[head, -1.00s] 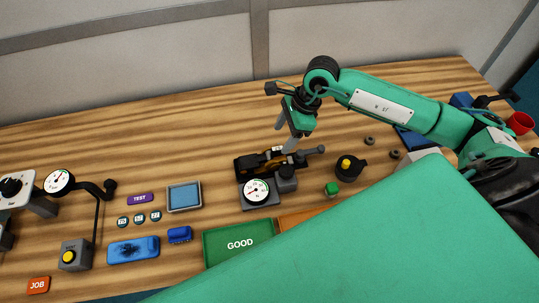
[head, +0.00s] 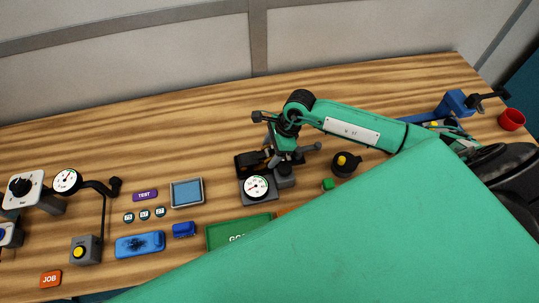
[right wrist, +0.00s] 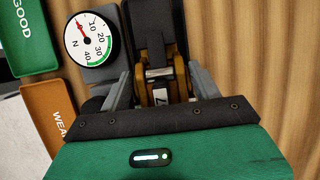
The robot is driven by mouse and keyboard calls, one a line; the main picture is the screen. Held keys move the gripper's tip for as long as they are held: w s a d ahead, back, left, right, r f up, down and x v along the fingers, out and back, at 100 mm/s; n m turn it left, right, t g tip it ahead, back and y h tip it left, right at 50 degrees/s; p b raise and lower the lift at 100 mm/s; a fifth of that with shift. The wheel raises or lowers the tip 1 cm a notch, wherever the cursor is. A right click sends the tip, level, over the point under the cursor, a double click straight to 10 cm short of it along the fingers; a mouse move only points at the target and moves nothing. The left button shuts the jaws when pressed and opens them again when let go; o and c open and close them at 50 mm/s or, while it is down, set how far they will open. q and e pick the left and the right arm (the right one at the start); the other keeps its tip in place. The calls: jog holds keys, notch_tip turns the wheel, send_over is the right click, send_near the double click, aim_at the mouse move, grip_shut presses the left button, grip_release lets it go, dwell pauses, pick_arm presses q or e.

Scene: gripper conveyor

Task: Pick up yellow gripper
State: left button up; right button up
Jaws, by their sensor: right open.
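The yellow gripper (right wrist: 160,92) shows in the right wrist view as golden-yellow jaws with a metal pin, joined to a black body. It sits by the force gauge (right wrist: 88,40). In the head view it is mostly hidden behind my right gripper (head: 276,157). My right gripper (right wrist: 163,88) is open, with one grey finger on each side of the yellow parts. I cannot tell whether the fingers touch them. My left gripper is not in view.
A green GOOD tray (head: 222,236) and an orange WEAR tray (right wrist: 48,110) lie in front of the gauge. A black round knob with a yellow top (head: 345,163) stands to the right.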

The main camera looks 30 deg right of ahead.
jog(key=c, duration=0.9)
jog(key=shift+o, duration=0.2)
jog(key=shift+o, duration=0.2)
jog(key=shift+r, duration=0.15)
